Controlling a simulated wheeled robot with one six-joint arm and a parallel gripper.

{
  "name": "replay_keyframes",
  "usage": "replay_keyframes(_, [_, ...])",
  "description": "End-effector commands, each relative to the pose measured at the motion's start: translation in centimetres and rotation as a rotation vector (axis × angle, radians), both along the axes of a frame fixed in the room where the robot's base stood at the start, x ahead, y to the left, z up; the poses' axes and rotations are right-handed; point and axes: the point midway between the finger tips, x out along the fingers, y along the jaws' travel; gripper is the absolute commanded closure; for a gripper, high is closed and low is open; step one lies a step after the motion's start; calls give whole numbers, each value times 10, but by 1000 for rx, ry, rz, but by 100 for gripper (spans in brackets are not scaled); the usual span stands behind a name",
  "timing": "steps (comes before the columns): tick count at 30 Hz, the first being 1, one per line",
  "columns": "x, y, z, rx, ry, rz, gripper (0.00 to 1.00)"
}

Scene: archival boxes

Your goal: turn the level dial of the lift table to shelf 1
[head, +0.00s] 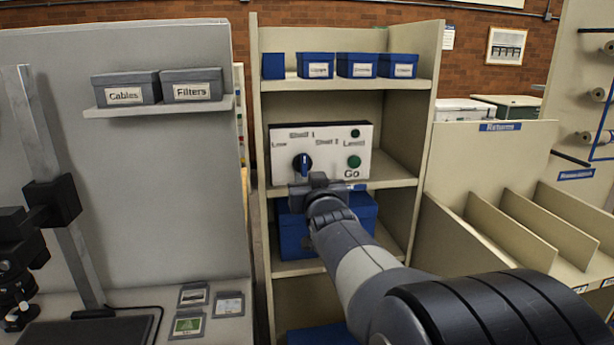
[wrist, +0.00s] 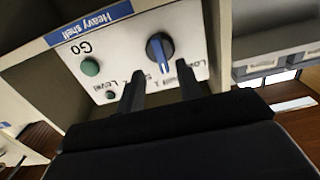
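The lift table's white control panel (head: 330,140) stands on a shelf of the beige rack. Its round dial (head: 302,163) has a blue grip bar with a white mark, pointing roughly up toward the "Shelf 1" label; "Low" is to the left and "Shelf 2" to the right. My gripper (head: 318,181) is just below and in front of the dial. In the wrist view, turned over, the dial (wrist: 160,48) lies beyond the two fingertips of my gripper (wrist: 162,88). The fingers are apart with nothing between them. They partly hide the labels.
The green Go button (head: 354,162) and a green lamp (head: 355,133) are on the panel's right. A blue box (head: 294,235) sits on the shelf below, partly behind my arm. Small blue boxes (head: 357,65) stand above. A grey partition (head: 170,180) is at left, Returns bins (head: 500,200) at right.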

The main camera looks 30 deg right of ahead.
Motion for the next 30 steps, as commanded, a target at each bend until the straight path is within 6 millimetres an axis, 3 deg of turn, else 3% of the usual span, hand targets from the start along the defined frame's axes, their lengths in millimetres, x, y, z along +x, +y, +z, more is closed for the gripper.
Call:
replay_keyframes(6, [-32,9,0,0,0,-1,65])
replay_keyframes(12, [-46,13,0,0,0,-1,65])
replay_keyframes(25, [-48,14,0,0,1,0,65])
replay_keyframes(30, [-39,11,-1,0,3,0,65])
